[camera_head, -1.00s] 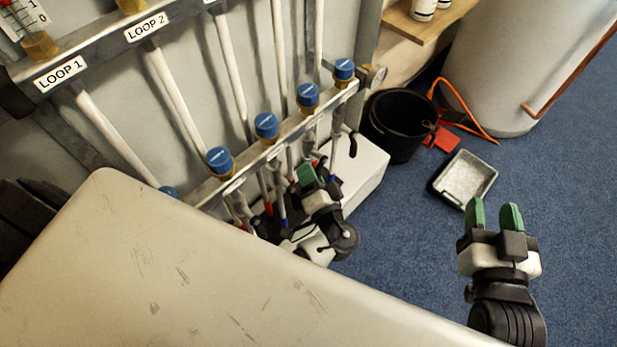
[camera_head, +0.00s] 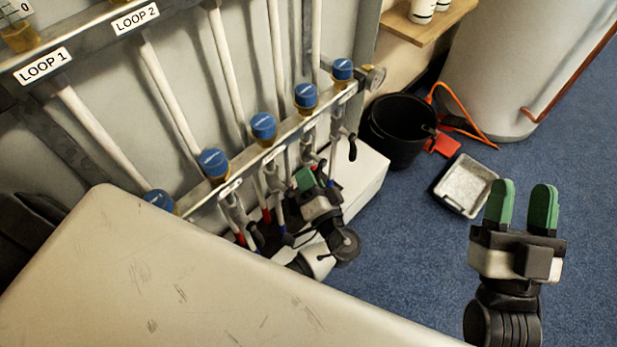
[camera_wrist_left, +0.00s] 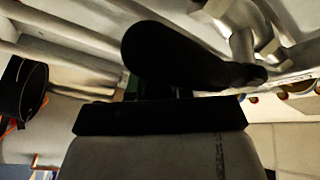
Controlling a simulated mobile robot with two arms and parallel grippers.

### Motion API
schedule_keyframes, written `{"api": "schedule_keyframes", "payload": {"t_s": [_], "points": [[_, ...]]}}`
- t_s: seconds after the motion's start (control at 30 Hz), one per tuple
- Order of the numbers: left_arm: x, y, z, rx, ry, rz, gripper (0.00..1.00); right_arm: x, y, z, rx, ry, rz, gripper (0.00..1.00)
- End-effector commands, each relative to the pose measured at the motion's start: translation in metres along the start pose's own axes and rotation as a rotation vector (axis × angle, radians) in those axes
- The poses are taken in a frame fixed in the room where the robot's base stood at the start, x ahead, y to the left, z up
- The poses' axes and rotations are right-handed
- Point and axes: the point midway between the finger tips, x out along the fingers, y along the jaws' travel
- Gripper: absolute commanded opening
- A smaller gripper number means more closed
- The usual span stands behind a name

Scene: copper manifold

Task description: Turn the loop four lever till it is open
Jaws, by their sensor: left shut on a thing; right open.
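The manifold's lower bar (camera_head: 285,143) carries several blue caps, with grey valves below them. The fourth blue cap (camera_head: 305,95) from the left stands above my left gripper (camera_head: 307,178). That gripper is low at the bar and shows one green fingertip. In the left wrist view a black lever handle (camera_wrist_left: 180,55) lies large across the jaws, which are shut on it. Its angle on the valve is hidden in the head view, and no label there reads loop four. My right gripper (camera_head: 524,207) is open and empty above the floor.
A black lever (camera_head: 352,148) hangs at the bar's right end. A black bucket (camera_head: 395,135), a grey tray (camera_head: 465,186) and an orange hose (camera_head: 455,105) are on the blue carpet. A white cylinder (camera_head: 505,70) stands behind. A scratched pale surface (camera_head: 150,270) fills the foreground.

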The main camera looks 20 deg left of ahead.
Motion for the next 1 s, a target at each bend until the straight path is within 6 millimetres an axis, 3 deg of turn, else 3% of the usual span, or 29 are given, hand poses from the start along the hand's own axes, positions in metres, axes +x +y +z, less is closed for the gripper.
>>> {"api": "schedule_keyframes", "payload": {"t_s": [0.07, 0.1, 0.27, 0.63, 1.0], "points": [[-0.002, 0.001, 0.001, 0.003, -0.001, 0.004, 0.0, 0.0, 0.0, 0.0, 0.0, -0.001, 0.0, 0.45], [-0.002, 0.001, 0.001, 0.004, -0.001, 0.005, 0.21, 0.0, 0.0, 0.0, 0.0, -0.001, 0.0, 0.45], [-0.001, 0.001, 0.001, 0.003, -0.001, 0.003, 0.45, 0.0, 0.0, 0.001, 0.0, -0.001, 0.0, 0.45], [-0.008, 0.001, 0.0, 0.001, -0.001, 0.003, 0.45, 0.0, 0.0, 0.001, 0.0, -0.009, 0.0, 0.45], [-0.077, 0.001, 0.0, 0.002, -0.002, 0.006, 0.45, 0.0, 0.002, 0.013, -0.003, -0.111, 0.005, 0.45]]}}
